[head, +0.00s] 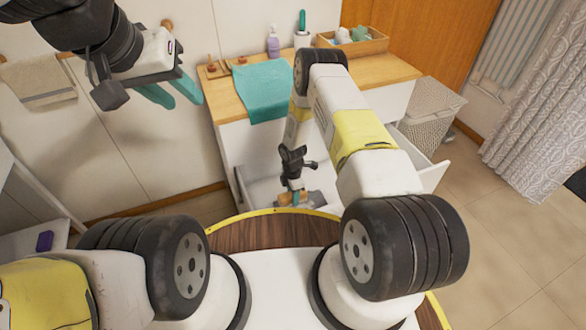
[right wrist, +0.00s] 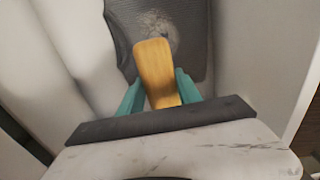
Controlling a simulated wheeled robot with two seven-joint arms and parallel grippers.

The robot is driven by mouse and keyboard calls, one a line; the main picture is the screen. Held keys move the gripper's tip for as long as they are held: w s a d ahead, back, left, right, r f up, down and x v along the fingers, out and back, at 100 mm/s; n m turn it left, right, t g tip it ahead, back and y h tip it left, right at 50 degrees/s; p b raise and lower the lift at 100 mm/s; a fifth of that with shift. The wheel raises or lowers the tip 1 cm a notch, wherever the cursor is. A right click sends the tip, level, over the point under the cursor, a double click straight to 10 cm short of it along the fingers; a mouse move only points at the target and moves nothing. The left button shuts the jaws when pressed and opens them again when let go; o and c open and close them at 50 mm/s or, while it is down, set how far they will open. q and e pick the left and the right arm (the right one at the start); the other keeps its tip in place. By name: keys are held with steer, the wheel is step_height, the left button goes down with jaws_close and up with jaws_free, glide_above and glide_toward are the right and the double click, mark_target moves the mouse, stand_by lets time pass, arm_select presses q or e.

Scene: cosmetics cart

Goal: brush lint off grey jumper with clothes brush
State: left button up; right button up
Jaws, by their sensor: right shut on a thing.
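The clothes brush (right wrist: 155,75), with a smooth wooden back, is held between the teal fingers of my right gripper (right wrist: 157,92) in the right wrist view. The grey jumper (right wrist: 194,45) lies beyond and under the brush. A pale, speckled patch that looks like lint (right wrist: 155,28) shows on it just past the brush tip. I cannot tell whether the bristles touch the cloth. In the head view, my right gripper (head: 295,196) reaches down into an open white drawer, where the jumper (head: 316,200) is partly visible. My left gripper (head: 172,92) is raised at the upper left, open and empty.
The open drawer (head: 433,174) has white walls close around my right gripper. Above it, the wooden counter (head: 388,73) holds a teal towel (head: 263,88), a lilac bottle (head: 273,43) and a wooden tray (head: 377,44). A wicker basket (head: 430,110) stands to the right.

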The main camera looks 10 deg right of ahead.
steer(key=shift+r, duration=1.05)
